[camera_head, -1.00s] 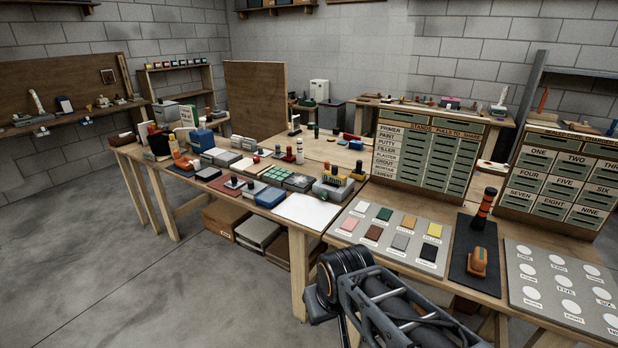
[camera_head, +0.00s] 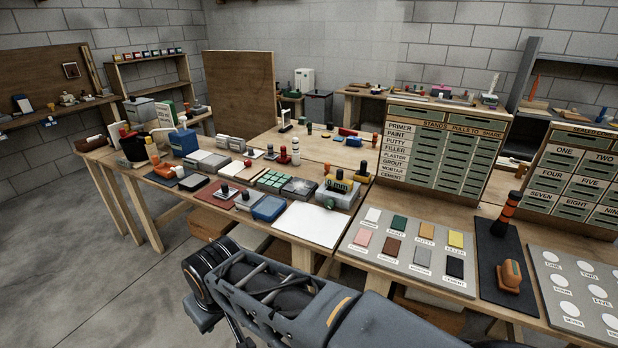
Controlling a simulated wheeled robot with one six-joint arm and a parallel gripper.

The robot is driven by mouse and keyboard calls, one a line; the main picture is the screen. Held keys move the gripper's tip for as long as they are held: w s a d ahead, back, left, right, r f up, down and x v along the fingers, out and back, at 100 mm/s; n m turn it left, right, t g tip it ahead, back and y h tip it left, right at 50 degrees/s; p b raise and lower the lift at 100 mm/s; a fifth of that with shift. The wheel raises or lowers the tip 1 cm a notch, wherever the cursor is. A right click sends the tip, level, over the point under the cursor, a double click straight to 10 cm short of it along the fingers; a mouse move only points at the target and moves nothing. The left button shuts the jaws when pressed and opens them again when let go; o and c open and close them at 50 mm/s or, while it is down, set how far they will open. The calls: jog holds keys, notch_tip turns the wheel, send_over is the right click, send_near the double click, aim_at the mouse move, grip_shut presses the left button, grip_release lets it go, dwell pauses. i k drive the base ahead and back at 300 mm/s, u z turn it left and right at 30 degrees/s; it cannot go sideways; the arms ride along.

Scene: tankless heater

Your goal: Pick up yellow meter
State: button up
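A yellow item with dark knobs (camera_head: 341,185) sits on a grey block on the long wooden bench, right of the middle of the bench top. It may be the yellow meter, but it is too small to tell for sure. A flat yellow tile (camera_head: 456,239) lies on the grey labelled board in front of the label stand. Only links of my arm show, across the bottom middle. My gripper is not in view.
The bench (camera_head: 305,258) holds many closely placed blocks, tools and a white sheet (camera_head: 311,224). The label stand (camera_head: 436,155) rises behind the grey board (camera_head: 400,258). A black mat with an orange tool (camera_head: 509,277) lies to the right. Open concrete floor (camera_head: 110,290) is at left.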

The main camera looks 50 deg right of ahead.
aim_at(337, 180)
jog(key=z, duration=0.15)
jog(key=i, duration=0.75)
jog(key=z, duration=1)
jog(key=i, duration=0.6)
jog(key=z, duration=0.55)
